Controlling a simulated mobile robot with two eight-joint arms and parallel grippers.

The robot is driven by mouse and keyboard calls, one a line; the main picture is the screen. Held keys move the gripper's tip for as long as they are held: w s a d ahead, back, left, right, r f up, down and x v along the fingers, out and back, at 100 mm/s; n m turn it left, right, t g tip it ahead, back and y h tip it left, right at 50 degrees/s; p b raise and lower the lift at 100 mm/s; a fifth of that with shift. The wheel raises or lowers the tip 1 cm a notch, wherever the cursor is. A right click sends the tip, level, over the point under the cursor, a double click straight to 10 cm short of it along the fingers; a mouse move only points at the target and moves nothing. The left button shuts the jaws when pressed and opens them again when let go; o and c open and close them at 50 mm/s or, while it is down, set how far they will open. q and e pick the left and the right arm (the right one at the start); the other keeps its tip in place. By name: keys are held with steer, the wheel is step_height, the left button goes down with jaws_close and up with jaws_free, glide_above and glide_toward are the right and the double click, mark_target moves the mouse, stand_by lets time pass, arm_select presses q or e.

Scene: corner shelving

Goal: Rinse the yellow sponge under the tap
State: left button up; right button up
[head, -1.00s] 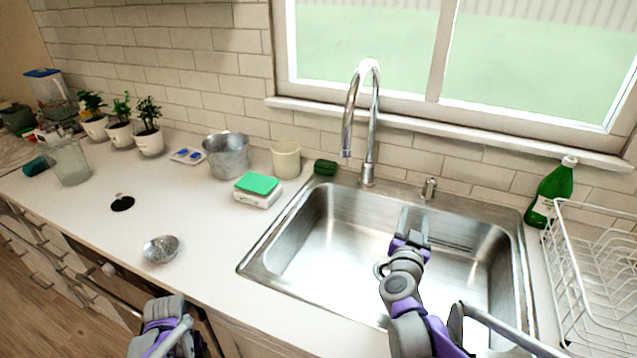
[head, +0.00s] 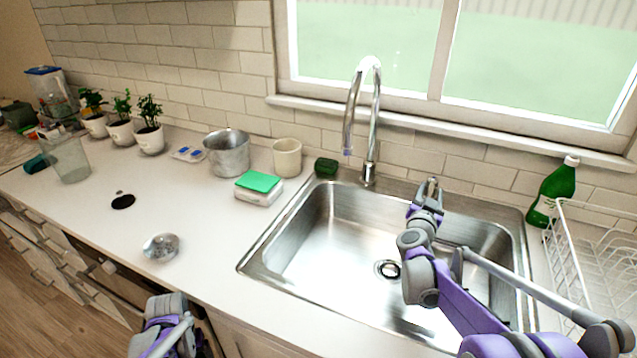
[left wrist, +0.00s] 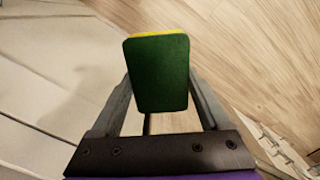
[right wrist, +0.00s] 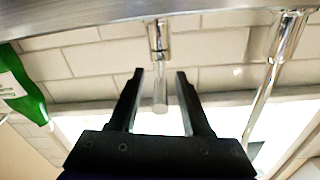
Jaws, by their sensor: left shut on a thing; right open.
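The sponge (left wrist: 160,75) is in my left gripper (left wrist: 160,92), with its dark green face toward the wrist camera and a thin yellow edge showing at the top. The head view shows only part of my left arm at the bottom, and the sponge is not seen there. The tall chrome tap (head: 372,120) stands behind the sink (head: 320,240), and no water shows below its spout. A small chrome fitting (right wrist: 157,40) stands right of the tap. My right gripper (head: 428,192) is open at this fitting, which shows between its fingers in the right wrist view; contact is unclear.
A dark green block (head: 326,167) lies by the sink's back left corner. A green bottle (head: 556,190) and white dish rack (head: 590,265) stand on the right. The sink is empty.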

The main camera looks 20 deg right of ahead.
jaws_close()
stand_by(0.3)
stand_by(1.2)
